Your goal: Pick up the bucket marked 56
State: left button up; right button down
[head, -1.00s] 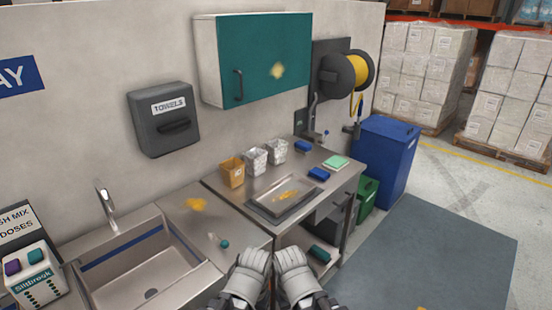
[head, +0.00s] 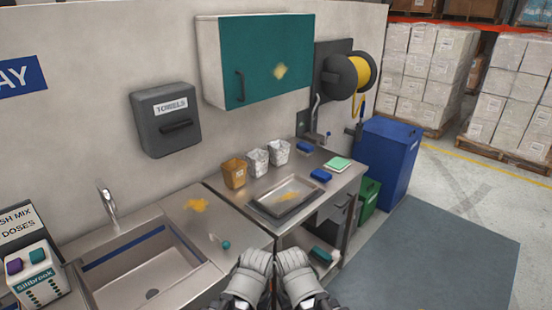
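Three small buckets stand in a row on the steel counter against the wall: a tan one (head: 234,173), a white one (head: 257,161) and another white one (head: 279,151). I cannot read any number on them, so I cannot tell which is marked 56. My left gripper (head: 255,262) and my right gripper (head: 291,261) are side by side at the bottom centre, in front of the counter and well short of the buckets. Nothing shows in either. Their fingertips are too unclear to tell open from shut.
A shallow tray (head: 262,206) with a yellow stain lies in front of the buckets. Blue sponges (head: 321,175) and a green pad (head: 337,163) lie to its right. A sink (head: 140,262) is at left. A teal cabinet (head: 262,60) hangs above. Open floor (head: 440,255) is at right.

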aim_at(278, 150)
jog(key=i+l+u, duration=0.1)
jog(key=i+l, duration=0.45)
jog(key=i+l+u, duration=0.1)
jog(key=i+l, duration=0.9)
jog(key=l, duration=0.15)
jog(key=i+l+u, duration=0.15)
jog(key=i+l, duration=0.3)
jog(key=l, duration=0.15)
